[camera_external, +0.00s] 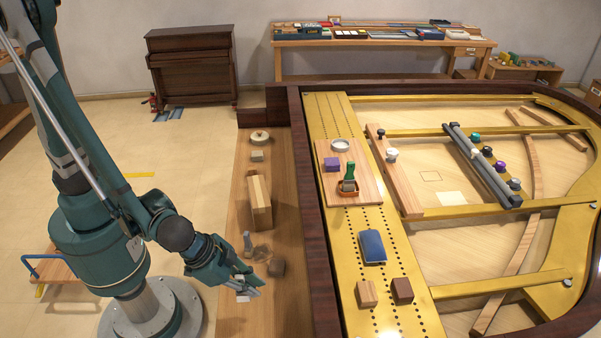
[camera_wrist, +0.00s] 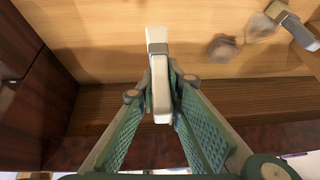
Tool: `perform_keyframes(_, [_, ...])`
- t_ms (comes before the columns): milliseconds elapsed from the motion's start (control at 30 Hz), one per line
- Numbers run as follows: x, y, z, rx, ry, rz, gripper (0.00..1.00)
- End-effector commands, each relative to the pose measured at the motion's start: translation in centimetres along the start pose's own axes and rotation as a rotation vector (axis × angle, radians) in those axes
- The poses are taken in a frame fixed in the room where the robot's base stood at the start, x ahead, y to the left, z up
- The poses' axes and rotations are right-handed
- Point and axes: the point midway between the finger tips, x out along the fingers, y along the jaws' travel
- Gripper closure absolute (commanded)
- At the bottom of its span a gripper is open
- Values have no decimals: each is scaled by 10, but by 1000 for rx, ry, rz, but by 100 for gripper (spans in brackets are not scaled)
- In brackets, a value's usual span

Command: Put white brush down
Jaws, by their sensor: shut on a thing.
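The white brush (camera_wrist: 160,85) has a white handle, a grey band and pale bristles at its far end. In the wrist view my gripper (camera_wrist: 161,92) is shut on its handle, with one green finger on each side. In the external view my gripper (camera_external: 252,286) is low over the front part of the wooden ledge, and a small white part of the brush (camera_external: 243,297) shows beside the fingertips. The bristles lie over the ledge (camera_wrist: 100,65); I cannot tell whether they touch it.
Brown fuzzy tufts (camera_external: 276,267) lie on the ledge (camera_external: 235,315) just behind my gripper, near a grey-banded tool (camera_wrist: 288,22). A wooden block (camera_external: 260,203) stands farther back. The dark piano rim (camera_external: 312,215) rises to the right. Some ledge around the brush is bare.

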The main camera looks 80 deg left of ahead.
Motion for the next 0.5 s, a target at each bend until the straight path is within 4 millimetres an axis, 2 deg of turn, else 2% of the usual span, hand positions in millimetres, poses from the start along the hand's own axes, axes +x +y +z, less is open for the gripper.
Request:
perform_keyframes(300, [35, 3, 20, 0, 0, 0, 100])
perform_keyframes(500, [47, 4, 27, 0, 0, 0, 100])
